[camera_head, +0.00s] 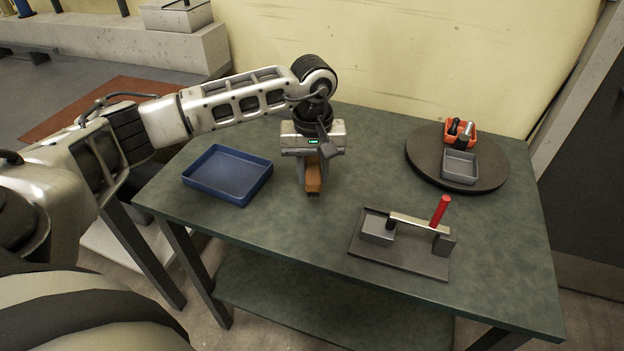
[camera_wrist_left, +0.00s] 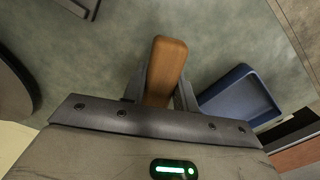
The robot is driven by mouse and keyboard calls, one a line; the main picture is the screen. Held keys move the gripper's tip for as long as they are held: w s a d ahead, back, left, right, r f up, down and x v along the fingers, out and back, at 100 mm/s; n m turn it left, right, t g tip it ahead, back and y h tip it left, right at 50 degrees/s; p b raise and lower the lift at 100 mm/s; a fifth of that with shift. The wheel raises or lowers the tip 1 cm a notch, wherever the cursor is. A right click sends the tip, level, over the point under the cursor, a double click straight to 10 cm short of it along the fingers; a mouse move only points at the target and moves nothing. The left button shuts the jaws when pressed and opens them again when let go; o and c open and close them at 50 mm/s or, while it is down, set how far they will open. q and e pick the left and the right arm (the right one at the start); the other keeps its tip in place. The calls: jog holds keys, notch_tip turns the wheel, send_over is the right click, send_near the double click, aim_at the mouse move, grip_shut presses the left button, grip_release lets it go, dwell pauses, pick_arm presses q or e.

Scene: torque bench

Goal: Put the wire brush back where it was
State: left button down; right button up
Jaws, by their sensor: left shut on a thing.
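My left gripper (camera_head: 311,178) points down over the green table, to the right of the blue tray. It is shut on the wire brush (camera_head: 314,187), of which a brown wooden part shows below the jaws. In the left wrist view the wire brush (camera_wrist_left: 166,68) sticks out between the two fingers (camera_wrist_left: 160,92). Its bristles are hidden, and I cannot tell whether it touches the table. My right gripper is not in view.
A blue tray (camera_head: 228,174) looks empty. At right, a dark round turntable (camera_head: 425,160) bears an orange bin (camera_head: 461,133) with dark items and a grey bin (camera_head: 460,167). A fixture (camera_head: 405,247) with a red-handled bar (camera_head: 440,211) stands in front. Table between them is clear.

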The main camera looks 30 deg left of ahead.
pick_arm(q)
jog(key=shift+w+a+f, duration=0.2)
jog(key=shift+w+f, duration=0.1)
jog(key=shift+f, duration=0.15)
jog(key=shift+w+a+f, duration=0.2)
jog(key=shift+w+f, duration=0.05)
jog(key=shift+f, duration=0.15)
notch_tip(320, 180, down, 3)
jog(key=shift+p, duration=0.5)
jog(key=shift+f, duration=0.1)
jog(key=shift+f+b, duration=0.2)
jog(key=shift+b, duration=0.1)
jog(key=c, duration=1.1)
grip_release()
jog(key=shift+r, duration=0.2)
